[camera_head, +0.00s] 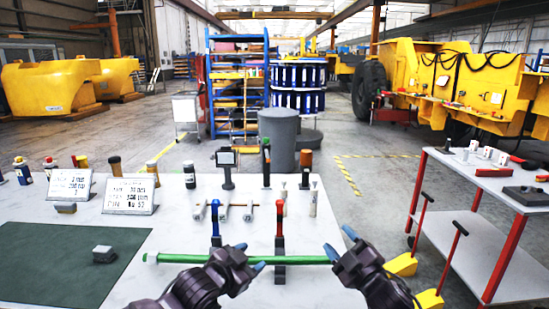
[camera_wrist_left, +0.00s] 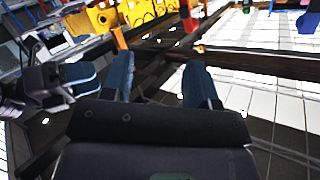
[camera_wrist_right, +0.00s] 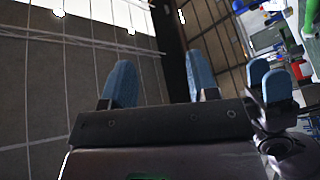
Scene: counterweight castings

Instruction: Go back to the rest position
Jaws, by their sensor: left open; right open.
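My left gripper (camera_head: 249,257) is open and empty in the head view, over the near part of the white table. Its two blue fingers stand apart in the left wrist view (camera_wrist_left: 158,78). My right gripper (camera_head: 340,243) is open and empty to its right, near the table's right side. Its fingers also stand apart in the right wrist view (camera_wrist_right: 160,78). The left gripper hides part of the bar. I cannot tell whether it touches.
The white table (camera_head: 180,235) holds small upright tools, two sign cards (camera_head: 130,195) and a green mat (camera_head: 60,260) with a grey block (camera_head: 104,254). A red-framed cart (camera_head: 480,225) stands right. Grey bins and a blue rack (camera_head: 238,85) stand behind.

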